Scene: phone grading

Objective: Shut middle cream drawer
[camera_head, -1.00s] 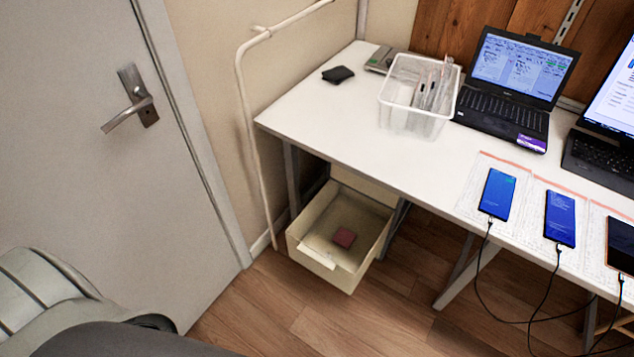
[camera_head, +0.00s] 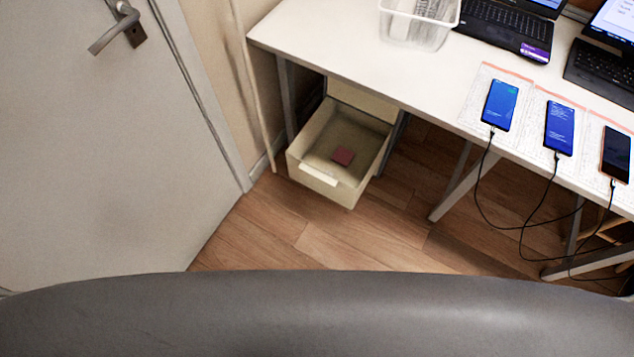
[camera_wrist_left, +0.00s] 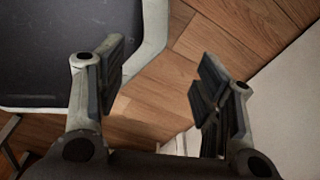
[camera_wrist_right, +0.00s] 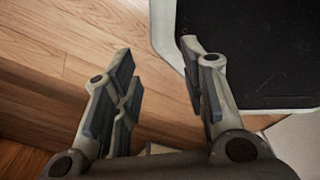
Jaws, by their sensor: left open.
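The cream drawer (camera_head: 325,185) is pulled out under the left end of the white table in the head view. Its front panel with a pale handle faces me, and a small dark red block (camera_head: 343,156) lies inside. Neither gripper shows in the head view. In the left wrist view my left gripper (camera_wrist_left: 155,85) is open and empty above the wood floor. In the right wrist view my right gripper (camera_wrist_right: 165,85) is open and empty, also over the floor. The drawer cannot be made out in the wrist views.
A white table (camera_head: 335,60) holds a clear bin (camera_head: 415,30), laptops and several phones with hanging cables. A grey door (camera_head: 90,150) stands at the left. A pale pipe runs down the wall by the table. The floor (camera_head: 300,240) before the drawer is clear.

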